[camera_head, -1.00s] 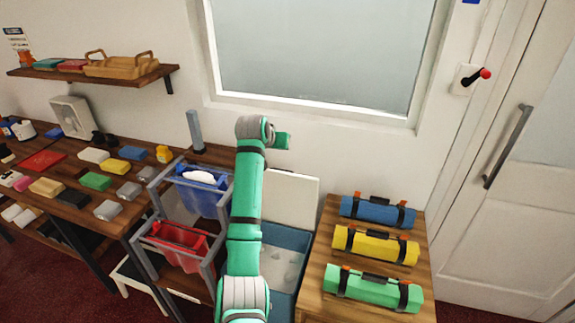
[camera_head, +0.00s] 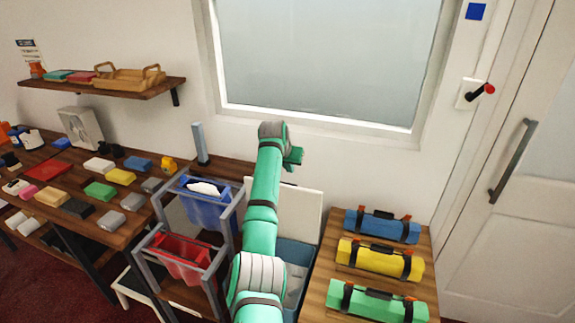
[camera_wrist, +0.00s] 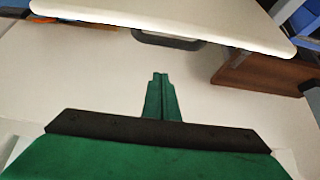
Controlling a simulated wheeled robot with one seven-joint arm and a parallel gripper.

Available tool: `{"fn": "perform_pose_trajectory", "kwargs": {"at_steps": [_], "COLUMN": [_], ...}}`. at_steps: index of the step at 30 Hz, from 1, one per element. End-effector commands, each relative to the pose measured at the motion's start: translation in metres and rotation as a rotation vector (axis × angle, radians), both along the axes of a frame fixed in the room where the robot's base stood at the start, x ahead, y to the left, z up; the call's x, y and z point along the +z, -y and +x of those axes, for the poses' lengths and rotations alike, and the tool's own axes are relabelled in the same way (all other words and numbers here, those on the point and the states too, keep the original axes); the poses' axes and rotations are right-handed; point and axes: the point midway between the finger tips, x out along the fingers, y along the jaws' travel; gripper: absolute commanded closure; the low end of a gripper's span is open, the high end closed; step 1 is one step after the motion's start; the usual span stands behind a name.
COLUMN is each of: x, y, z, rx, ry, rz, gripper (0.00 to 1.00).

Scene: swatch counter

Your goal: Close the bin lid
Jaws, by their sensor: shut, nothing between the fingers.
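The bin (camera_head: 297,252) is a blue-grey open box on the floor between the rack and the wooden stand. Its white lid (camera_head: 303,212) stands raised at the back of the bin, near the wall, partly hidden by my arm. My gripper (camera_head: 295,160) is above the lid's top edge, close to the wall. In the wrist view my green fingers (camera_wrist: 160,97) are together and empty. A white panel, seemingly the lid (camera_wrist: 170,14), crosses the top of that view with a dark handle (camera_wrist: 168,40) at its edge, apart from my fingertips.
A grey rack with blue (camera_head: 207,205) and red (camera_head: 187,258) bins stands left of the bin. A wooden stand (camera_head: 330,255) with blue, yellow and green rolls is at right. A swatch counter (camera_head: 45,180) and wall shelf (camera_head: 100,92) lie left.

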Motion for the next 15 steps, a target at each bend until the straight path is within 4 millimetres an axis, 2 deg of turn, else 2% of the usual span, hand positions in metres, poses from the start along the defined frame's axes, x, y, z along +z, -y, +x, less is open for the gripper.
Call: {"fn": "perform_pose_trajectory", "kwargs": {"at_steps": [6,15], "x": [-0.015,-0.018], "y": [0.002,-0.003], "z": [0.009,-0.006], "rx": [0.001,0.002], "ry": [-0.002,0.000], "rz": [0.000,0.000], "gripper": [1.00,1.00]}}
